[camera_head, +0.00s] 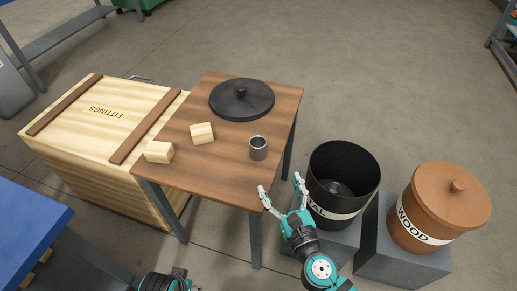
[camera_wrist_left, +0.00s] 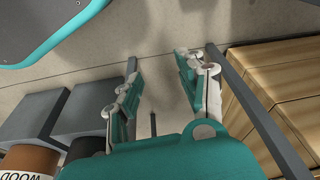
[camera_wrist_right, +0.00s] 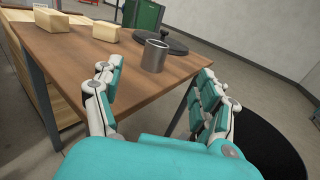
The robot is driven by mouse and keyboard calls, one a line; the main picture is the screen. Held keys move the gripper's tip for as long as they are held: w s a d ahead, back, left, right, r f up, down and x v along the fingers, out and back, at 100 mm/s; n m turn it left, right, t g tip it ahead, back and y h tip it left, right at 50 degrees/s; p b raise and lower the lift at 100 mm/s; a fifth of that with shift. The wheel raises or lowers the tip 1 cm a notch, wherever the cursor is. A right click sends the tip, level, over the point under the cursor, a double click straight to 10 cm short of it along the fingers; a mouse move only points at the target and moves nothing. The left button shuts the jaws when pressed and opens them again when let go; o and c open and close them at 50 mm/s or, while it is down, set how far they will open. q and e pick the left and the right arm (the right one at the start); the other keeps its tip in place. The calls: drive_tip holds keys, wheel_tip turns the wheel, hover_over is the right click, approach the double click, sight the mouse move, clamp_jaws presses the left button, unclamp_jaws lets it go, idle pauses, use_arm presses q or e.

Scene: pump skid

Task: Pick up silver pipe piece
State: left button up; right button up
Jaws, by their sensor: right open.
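The silver pipe piece (camera_head: 258,148) stands upright near the right edge of the wooden table (camera_head: 225,165). In the right wrist view the pipe piece (camera_wrist_right: 155,56) is ahead of the fingers, between them in the picture and clear of them. My right gripper (camera_head: 282,190) is open and empty, just off the table's front right corner. My left gripper (camera_wrist_left: 160,75) shows in the left wrist view with its fingers apart and nothing between them. In the head view only part of my left arm shows at the bottom edge.
A black lid (camera_head: 241,98) and two wooden blocks (camera_head: 202,133) (camera_head: 159,152) lie on the table. A black metal bin (camera_head: 341,165) and a lidded wood bin (camera_head: 437,205) stand to the right on grey plinths. A fittings crate (camera_head: 75,150) is left.

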sight(261, 149)
drive_tip(key=x, duration=1)
drive_tip(key=shift+w+a, duration=0.1)
drive_tip(key=shift+w, duration=0.15)
drive_tip(key=shift+x, duration=0.85)
drive_tip(key=shift+f+b+x, duration=0.15)
drive_tip(key=shift+b+x, duration=0.1)
drive_tip(key=shift+x, duration=0.9)
drive_tip(key=shift+f+b+x, duration=0.15)
drive_tip(key=shift+b+x, duration=0.05)
drive_tip(key=shift+x, duration=0.95)
use_arm(q)
drive_tip(key=shift+w+a+r, duration=0.1)
drive_tip(key=shift+w+r, duration=0.05)
drive_tip(key=shift+r, duration=0.45)
drive_tip(key=shift+w+a+r, duration=0.1)
drive_tip(key=shift+r, duration=0.45)
use_arm(e)
drive_tip(key=shift+a, duration=0.2)
drive_tip(key=c, duration=1.4)
drive_tip(key=shift+o, duration=0.2)
drive_tip(key=shift+r, duration=0.1)
drive_tip(key=shift+r, duration=0.1)
